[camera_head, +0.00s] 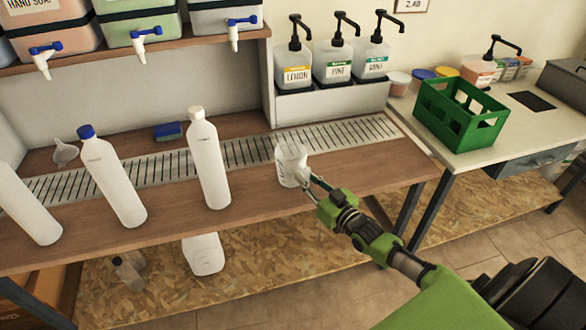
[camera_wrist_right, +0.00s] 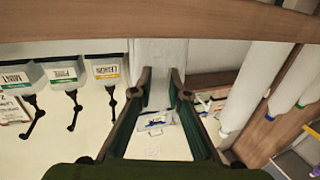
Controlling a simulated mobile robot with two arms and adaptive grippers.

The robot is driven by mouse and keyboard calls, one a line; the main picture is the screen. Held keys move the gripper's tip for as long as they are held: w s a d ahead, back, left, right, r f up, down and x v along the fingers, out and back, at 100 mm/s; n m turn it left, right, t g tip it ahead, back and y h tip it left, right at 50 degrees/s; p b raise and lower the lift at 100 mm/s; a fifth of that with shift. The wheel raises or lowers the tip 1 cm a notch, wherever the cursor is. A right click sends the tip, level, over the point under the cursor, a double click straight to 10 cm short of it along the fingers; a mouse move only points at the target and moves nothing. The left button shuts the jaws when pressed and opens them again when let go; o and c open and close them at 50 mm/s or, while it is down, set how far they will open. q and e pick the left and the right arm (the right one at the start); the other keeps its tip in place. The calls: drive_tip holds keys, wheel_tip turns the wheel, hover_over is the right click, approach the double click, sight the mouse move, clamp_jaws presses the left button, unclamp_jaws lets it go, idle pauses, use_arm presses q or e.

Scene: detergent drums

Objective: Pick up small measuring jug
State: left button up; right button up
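The small measuring jug (camera_head: 291,163) is white and translucent. It stands upright on the wooden counter, at the front edge of the slotted drain strip. My right gripper (camera_head: 311,184) reaches in from the lower right, its fingertips close to the jug's right side. In the right wrist view, which is upside down, the pale jug (camera_wrist_right: 158,52) lies just beyond the fingertips. My right gripper (camera_wrist_right: 161,76) shows a gap between its fingers there. Whether a finger touches the jug or its handle cannot be told. My left gripper is not in view.
White bottles (camera_head: 208,165) stand left of the jug. Pump dispensers (camera_head: 337,62) stand behind, on a grey ledge. A green crate (camera_head: 461,113) is on the right-hand table. Drums with blue taps (camera_head: 140,25) sit on the shelf above. The counter right of the jug is clear.

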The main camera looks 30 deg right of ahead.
clamp_jaws()
drive_tip(key=shift+r, duration=0.1)
